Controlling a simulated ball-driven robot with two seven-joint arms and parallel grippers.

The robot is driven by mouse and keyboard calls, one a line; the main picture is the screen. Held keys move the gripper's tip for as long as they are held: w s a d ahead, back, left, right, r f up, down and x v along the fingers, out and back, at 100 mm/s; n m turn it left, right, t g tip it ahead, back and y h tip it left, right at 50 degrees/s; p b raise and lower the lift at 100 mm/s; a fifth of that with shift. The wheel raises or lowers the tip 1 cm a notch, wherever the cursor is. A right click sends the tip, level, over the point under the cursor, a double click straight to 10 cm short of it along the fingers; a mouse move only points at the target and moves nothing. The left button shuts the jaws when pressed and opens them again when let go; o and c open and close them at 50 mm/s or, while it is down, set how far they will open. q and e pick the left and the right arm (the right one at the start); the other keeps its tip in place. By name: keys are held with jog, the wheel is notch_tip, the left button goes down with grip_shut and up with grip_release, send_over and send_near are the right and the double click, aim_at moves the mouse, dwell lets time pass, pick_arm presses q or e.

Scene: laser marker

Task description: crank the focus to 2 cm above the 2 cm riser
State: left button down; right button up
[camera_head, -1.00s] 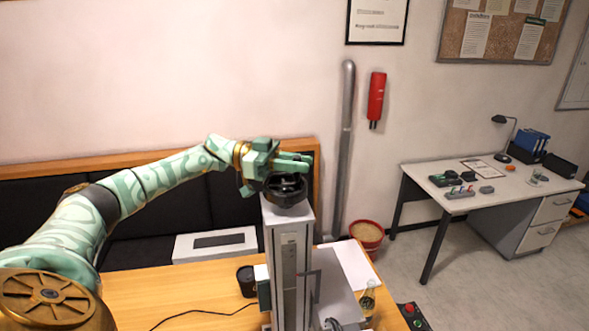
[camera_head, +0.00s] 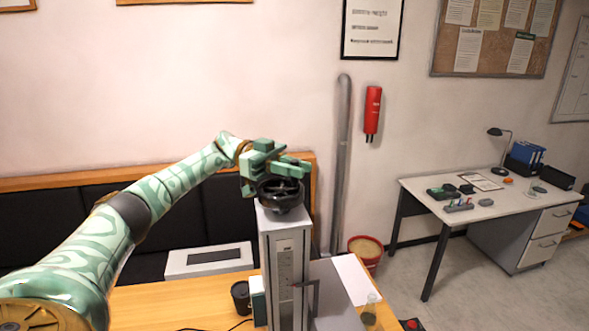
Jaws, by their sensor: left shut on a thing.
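A black handwheel (camera_head: 281,194) sits on top of a tall grey column (camera_head: 287,262) that stands on the wooden table. My left gripper (camera_head: 284,170), green, is at the wheel's upper rim, shut on a part of the wheel that its fingers mostly hide. The column's front has a narrow scale strip (camera_head: 285,270), too small to read. The focus height and the riser cannot be made out. My right gripper is not in view.
A black cup (camera_head: 241,298) and a glass flask (camera_head: 370,310) stand on the table (camera_head: 160,305) beside the column. A white box (camera_head: 209,260) lies behind. A red bucket (camera_head: 366,250) and a desk (camera_head: 480,200) are to the right.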

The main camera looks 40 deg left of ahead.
pick_arm(q)
jog(key=c, duration=1.4)
grip_release()
jog(key=shift+o, duration=0.2)
jog(key=shift+d, duration=0.15)
jog(key=a+b, duration=0.1)
jog(key=a, duration=0.1)
jog(key=a+b, duration=0.1)
jog(key=a, duration=0.1)
jog(key=a+b, duration=0.1)
jog(key=a, duration=0.1)
jog(key=shift+s+f, duration=0.2)
jog(key=shift+s, duration=0.1)
jog(key=shift+s+a+r+b, duration=0.1)
jog(key=shift+a+r+b, duration=0.05)
jog(key=shift+a+b, duration=0.5)
jog(key=shift+a, duration=0.1)
jog(key=shift+r, duration=0.15)
